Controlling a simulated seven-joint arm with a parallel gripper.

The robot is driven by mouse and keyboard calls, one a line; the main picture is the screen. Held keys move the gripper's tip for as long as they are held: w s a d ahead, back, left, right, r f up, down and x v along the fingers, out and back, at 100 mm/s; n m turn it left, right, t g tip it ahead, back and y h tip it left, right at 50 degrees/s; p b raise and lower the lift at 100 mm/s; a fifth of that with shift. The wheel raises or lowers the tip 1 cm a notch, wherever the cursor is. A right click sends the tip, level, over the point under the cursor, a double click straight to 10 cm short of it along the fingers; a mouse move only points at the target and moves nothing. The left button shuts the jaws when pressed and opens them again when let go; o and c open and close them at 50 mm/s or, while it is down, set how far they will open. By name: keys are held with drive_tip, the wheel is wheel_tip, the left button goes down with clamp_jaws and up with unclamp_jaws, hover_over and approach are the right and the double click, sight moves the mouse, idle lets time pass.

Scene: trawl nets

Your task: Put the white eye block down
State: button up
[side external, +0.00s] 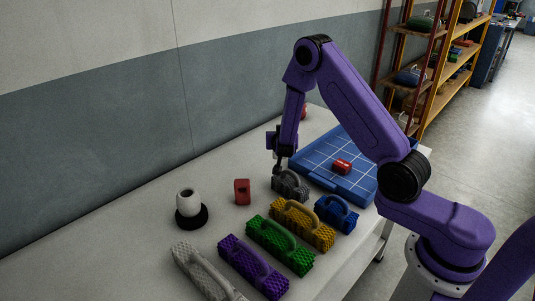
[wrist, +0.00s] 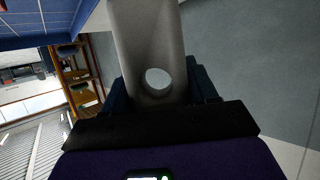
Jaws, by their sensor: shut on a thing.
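The white eye block (wrist: 150,40) fills the upper middle of the wrist view, a pale slab with a round hole. My gripper (wrist: 163,92) is shut on it, with a dark finger at each side of the block near the hole. In the side view my gripper (side external: 278,163) is low over the table, just behind the grey brush-like block. I cannot make out the white block clearly there, nor whether its far end touches anything.
A blue gridded tray (side external: 324,184) with a red block (side external: 341,166) lies right of my gripper. Several handled brushes, including a grey one (side external: 290,185) and a yellow one (side external: 302,224), line the front. A red block (side external: 242,191) and a white cup-like thing (side external: 190,203) stand left.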

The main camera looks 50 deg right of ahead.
drive_tip(key=shift+w+d+f, duration=0.3)
drive_tip(key=shift+w+f, duration=0.9)
drive_tip(key=shift+f, duration=0.5)
drive_tip(key=shift+w+d+f, duration=0.25)
drive_tip(key=shift+w+f, duration=1)
drive_tip(key=shift+f, duration=0.4)
drive_tip(key=shift+w+d+f, duration=0.3)
drive_tip(key=shift+w+f, duration=0.9)
drive_tip(key=shift+f, duration=0.5)
drive_tip(key=shift+f, duration=0.1)
drive_tip(key=o, duration=1.1)
